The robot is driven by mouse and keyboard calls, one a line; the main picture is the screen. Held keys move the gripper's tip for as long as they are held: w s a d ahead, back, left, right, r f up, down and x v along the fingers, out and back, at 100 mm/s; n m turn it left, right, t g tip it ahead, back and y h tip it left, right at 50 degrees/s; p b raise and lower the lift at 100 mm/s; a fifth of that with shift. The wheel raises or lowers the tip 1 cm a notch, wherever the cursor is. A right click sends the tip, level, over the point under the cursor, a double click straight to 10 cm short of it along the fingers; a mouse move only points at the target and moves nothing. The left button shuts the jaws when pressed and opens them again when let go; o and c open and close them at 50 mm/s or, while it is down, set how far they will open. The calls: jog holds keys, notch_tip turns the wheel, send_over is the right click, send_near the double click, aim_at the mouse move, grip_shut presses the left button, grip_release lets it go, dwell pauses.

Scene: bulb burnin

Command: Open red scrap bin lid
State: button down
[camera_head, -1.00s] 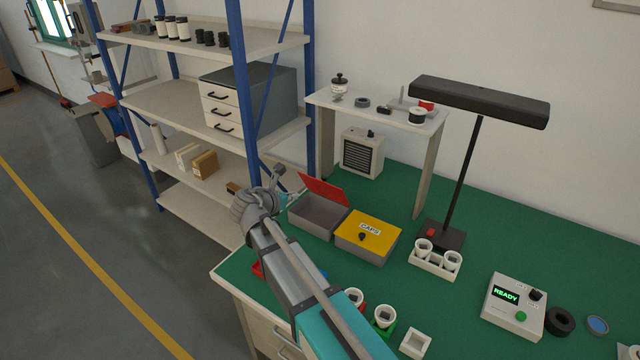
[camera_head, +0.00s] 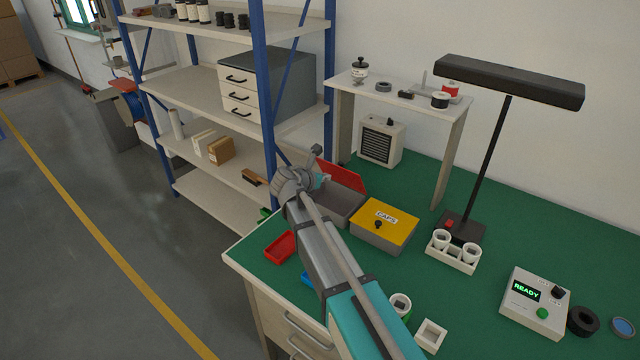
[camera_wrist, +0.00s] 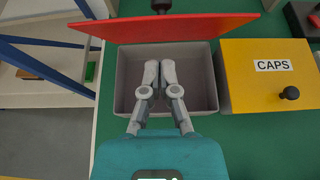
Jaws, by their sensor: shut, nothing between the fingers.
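The red scrap bin is a grey box (camera_wrist: 205,93) with a red lid (camera_wrist: 185,27) that stands raised along its far edge. The head view also shows the grey box (camera_head: 347,205) with the red lid (camera_head: 345,178) tilted up behind it. My gripper (camera_wrist: 159,70) is shut and empty. In the wrist view its fingers lie over the open inside of the box, apart from the lid. In the head view my wrist hides the fingers and part of the box's left side. The visible inside of the box looks empty.
A yellow-lidded CAPS box (camera_head: 384,226) stands just right of the scrap bin. A small red tray (camera_head: 280,247) lies near the bench's left edge. A lamp (camera_head: 508,82), a white holder (camera_head: 453,252) and a shelf rack (camera_head: 265,100) stand around.

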aim_at(335, 167)
jog(key=shift+w+d+r+p, duration=0.2)
jog(key=shift+w+d, duration=0.2)
jog(key=shift+w, duration=0.25)
jog(key=shift+w+d+r+p, duration=0.1)
jog(key=shift+w+d+p, duration=0.1)
jog(key=shift+w+d, duration=0.35)
jog(key=shift+w+d+r+p, duration=0.1)
jog(key=shift+w+d+p, duration=0.15)
jog(key=shift+w, duration=0.5)
jog(key=shift+d, duration=0.1)
